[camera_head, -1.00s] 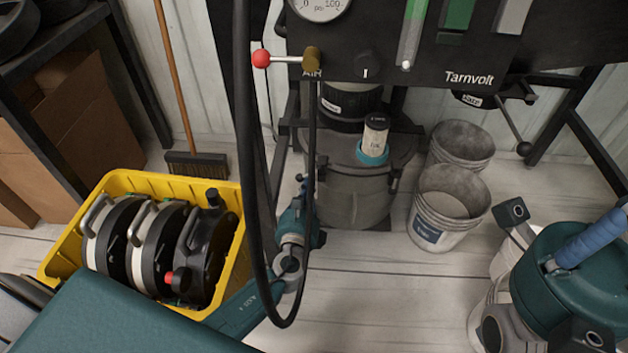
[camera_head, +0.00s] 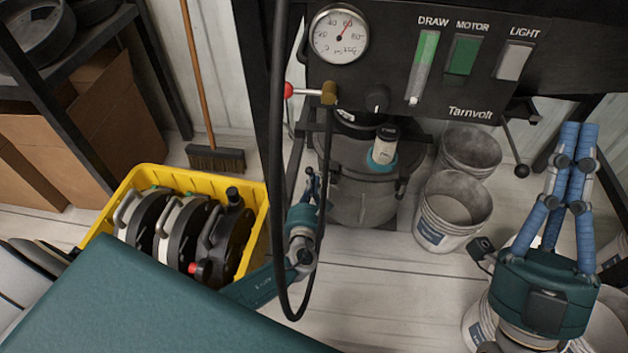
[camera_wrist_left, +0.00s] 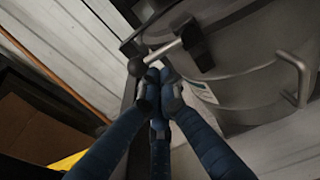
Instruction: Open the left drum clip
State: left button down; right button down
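A dark clip with a metal lever (camera_wrist_left: 165,50) and round knob sits on the side of the grey drum (camera_wrist_left: 250,90) in the left wrist view. The drum (camera_head: 362,200) stands under the black panel in the head view. My left gripper (camera_wrist_left: 160,76) has its blue fingers drawn together, tips just below the lever by the knob; contact cannot be told. In the head view the left gripper (camera_head: 311,182) is beside the drum's left side, partly behind a black hose. My right gripper (camera_head: 578,132) points up at the right, fingers close together, holding nothing visible.
The black hose (camera_head: 277,200) hangs in front of my left arm. A yellow crate (camera_head: 112,212) with round units stands left. Grey buckets (camera_head: 452,210) stand right of the drum. The panel (camera_head: 400,60) overhangs the drum. Floor in front is clear.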

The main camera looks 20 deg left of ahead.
pick_arm(q)
jog(key=shift+r, duration=0.1)
pick_arm(e)
jog(key=shift+w+a+f+g+h, duration=0.2)
jog(key=shift+w+f+g+h, duration=0.2)
jog(key=shift+w+f+g, duration=0.5)
jog(key=shift+w+f, duration=0.15)
jog(key=shift+w, duration=0.05)
pick_arm(q)
jog(key=v, duration=1.2)
pick_arm(e)
jog(key=shift+t, duration=0.3)
pick_arm(q)
jog(key=shift+s, duration=0.15)
